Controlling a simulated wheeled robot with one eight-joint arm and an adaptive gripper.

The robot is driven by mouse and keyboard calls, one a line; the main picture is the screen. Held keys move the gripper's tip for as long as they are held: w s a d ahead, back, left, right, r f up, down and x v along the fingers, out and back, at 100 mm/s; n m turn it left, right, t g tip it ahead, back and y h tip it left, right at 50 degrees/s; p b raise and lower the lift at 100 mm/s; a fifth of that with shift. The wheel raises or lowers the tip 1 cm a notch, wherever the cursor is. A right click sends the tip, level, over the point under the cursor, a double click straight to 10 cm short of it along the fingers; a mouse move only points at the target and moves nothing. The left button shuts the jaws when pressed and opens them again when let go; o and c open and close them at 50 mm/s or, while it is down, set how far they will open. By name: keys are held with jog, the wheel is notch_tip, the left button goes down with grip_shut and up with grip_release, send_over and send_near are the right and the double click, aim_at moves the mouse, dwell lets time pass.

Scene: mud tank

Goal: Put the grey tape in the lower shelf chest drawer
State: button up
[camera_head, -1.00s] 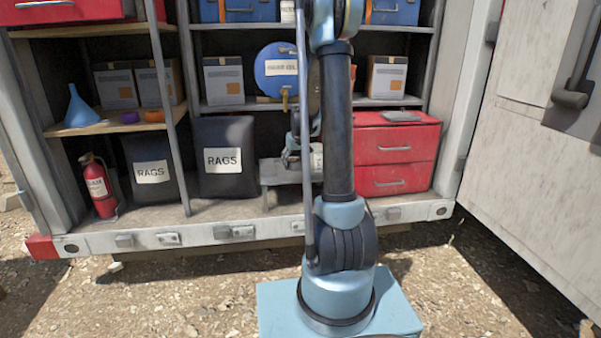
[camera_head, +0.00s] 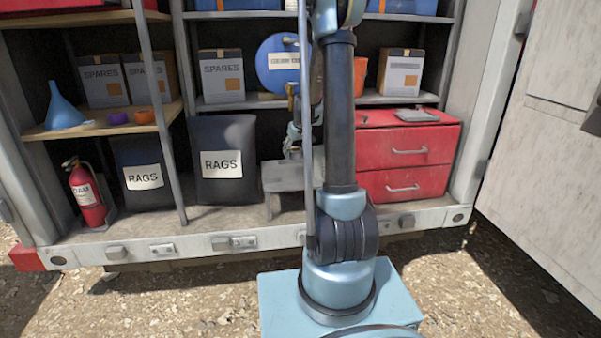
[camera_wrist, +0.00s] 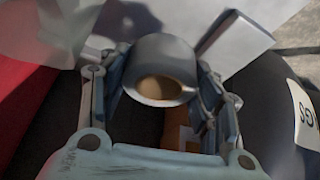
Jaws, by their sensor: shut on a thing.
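In the wrist view a grey tape roll (camera_wrist: 165,53) with a tan core sits between the fingers of my gripper (camera_wrist: 163,73), which is shut on it. In the head view the gripper is largely hidden behind my arm, near the grey step stool; the tape cannot be made out there. The red lower shelf chest (camera_head: 379,150) stands at the right of the lower shelf, right of my arm. Its two drawers, upper (camera_head: 425,151) and lower (camera_head: 420,188), look shut. My arm covers the chest's left edge.
A grey step stool (camera_head: 285,176) stands left of the chest. Black rags bins (camera_head: 225,135) and a red extinguisher (camera_head: 84,195) are further left. A flat grey item (camera_head: 416,115) lies on the chest. A pale open door (camera_head: 545,170) bounds the right side.

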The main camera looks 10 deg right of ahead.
aim_at(294, 173)
jog(key=shift+a+f, duration=0.15)
jog(key=shift+f, duration=4.05)
jog(key=o, duration=1.1)
